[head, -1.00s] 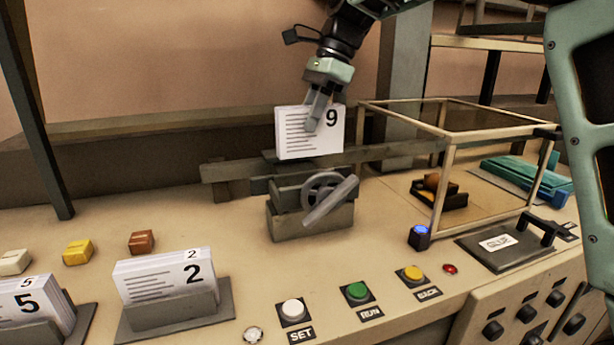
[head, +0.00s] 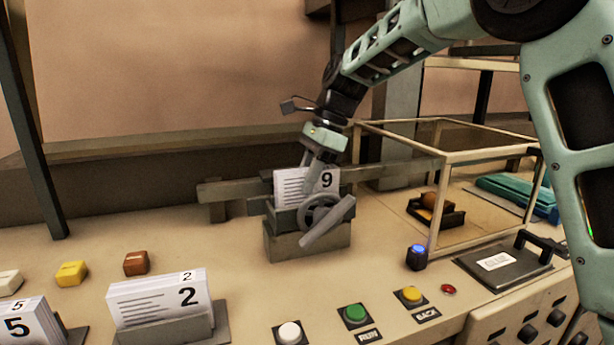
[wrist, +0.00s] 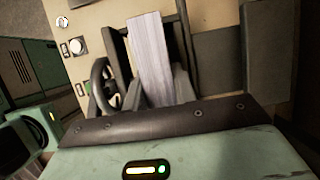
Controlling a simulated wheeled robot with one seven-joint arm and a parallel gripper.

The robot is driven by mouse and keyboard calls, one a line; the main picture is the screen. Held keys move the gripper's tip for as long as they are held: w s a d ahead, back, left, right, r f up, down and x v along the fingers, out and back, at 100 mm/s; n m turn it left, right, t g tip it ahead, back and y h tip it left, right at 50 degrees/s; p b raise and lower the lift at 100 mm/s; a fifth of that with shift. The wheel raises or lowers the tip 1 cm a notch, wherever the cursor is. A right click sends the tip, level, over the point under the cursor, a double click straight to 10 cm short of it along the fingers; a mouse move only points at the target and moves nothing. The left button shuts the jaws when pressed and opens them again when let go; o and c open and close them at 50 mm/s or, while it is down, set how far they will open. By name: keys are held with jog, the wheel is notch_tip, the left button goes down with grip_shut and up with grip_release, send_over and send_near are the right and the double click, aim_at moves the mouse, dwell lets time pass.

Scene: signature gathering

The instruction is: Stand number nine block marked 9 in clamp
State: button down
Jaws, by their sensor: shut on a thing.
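The white block marked 9 (head: 292,184) is upright, with its lower part down inside the grey clamp (head: 308,241), behind the clamp's handwheel (head: 322,214). My gripper (head: 314,180) is shut on the block and points down at it from above. In the wrist view the block (wrist: 150,58) shows edge-on between the fingers and between the clamp's dark jaws, with the handwheel (wrist: 104,85) to its left. The block's bottom edge is hidden by the clamp, so I cannot tell whether it rests on the clamp's floor.
Blocks marked 2 (head: 158,298) and 5 (head: 22,326) stand in holders at the front left. A glass-sided frame (head: 434,200) stands right of the clamp. Several buttons, including a green one (head: 354,314), line the front. A low rail (head: 228,190) runs behind the clamp.

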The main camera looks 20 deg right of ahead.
jog(key=shift+f, duration=0.25)
jog(key=shift+f, duration=0.25)
jog(key=c, duration=1.1)
grip_release()
jog(key=v, duration=0.8)
jog(key=shift+a+r, duration=0.1)
jog(key=shift+r, duration=0.3)
